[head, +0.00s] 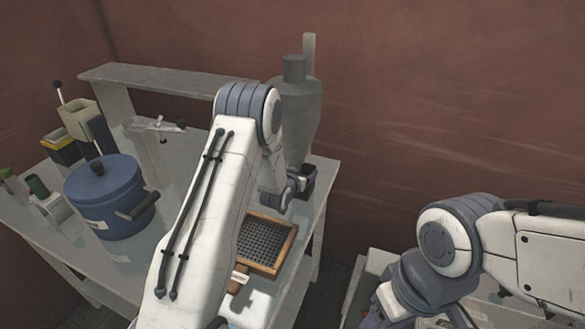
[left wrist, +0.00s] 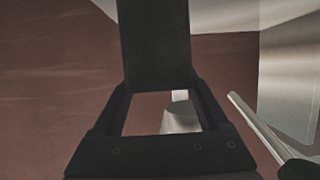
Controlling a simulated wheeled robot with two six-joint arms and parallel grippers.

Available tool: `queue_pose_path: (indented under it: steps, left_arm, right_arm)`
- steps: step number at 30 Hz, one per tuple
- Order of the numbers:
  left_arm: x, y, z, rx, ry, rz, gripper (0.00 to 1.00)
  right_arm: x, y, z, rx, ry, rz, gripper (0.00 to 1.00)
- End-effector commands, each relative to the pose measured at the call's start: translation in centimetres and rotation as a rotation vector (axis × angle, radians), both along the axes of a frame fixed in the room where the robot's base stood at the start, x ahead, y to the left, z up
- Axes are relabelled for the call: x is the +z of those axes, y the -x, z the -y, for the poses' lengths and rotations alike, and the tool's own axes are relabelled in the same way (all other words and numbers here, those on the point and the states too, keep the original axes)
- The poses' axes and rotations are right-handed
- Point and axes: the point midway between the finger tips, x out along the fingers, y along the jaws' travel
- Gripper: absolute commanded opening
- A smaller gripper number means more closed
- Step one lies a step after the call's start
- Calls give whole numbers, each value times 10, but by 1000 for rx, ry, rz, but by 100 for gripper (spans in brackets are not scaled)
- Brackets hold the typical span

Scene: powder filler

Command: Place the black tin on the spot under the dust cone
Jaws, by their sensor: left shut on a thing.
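My left gripper (head: 300,182) is beside the lower part of the grey dust cone (head: 300,112) in the head view. It is shut on the black tin (head: 309,174), which shows as a small dark shape at the cone's foot. In the left wrist view the tin (left wrist: 155,45) seems to be the dark block at the top, between the dark gripper fingers. The spot under the cone is hidden, and I cannot tell whether the tin touches the bench. My right arm is at the right, with its fingers out of view.
A wooden-framed sieve (head: 265,246) lies on the bench in front of the cone. A blue pot (head: 110,196) with a lid stands at the left, with small containers behind it. A raised shelf (head: 165,77) runs along the back. Another light surface (head: 362,285) is at the lower right.

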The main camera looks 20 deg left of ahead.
Motion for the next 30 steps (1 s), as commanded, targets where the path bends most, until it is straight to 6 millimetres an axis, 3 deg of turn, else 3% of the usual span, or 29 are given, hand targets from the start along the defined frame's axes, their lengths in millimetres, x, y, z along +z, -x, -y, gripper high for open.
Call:
queue_pose_path:
  steps: [6,10,21,22,23,24,30]
  left_arm:
    - [3,-1,-38,5,1,0,0]
    - [-4,-1,-33,0,1,-1,0]
    - [-10,-1,-33,1,0,1,0]
    - [-10,-1,-33,1,0,0,80]
    - [-9,-1,-33,1,0,0,92]
    - [-9,-1,-33,1,0,0,100]
    - [-8,-1,-33,1,0,0,100]
  right_arm:
    - [20,0,0,-1,0,0,66]
    - [27,0,0,-1,0,0,66]
    - [20,0,0,-1,0,0,66]
    - [20,0,0,-1,0,0,66]
    - [21,0,0,-1,0,0,66]
    - [21,0,0,-1,0,0,66]
    - [22,0,0,-1,0,0,66]
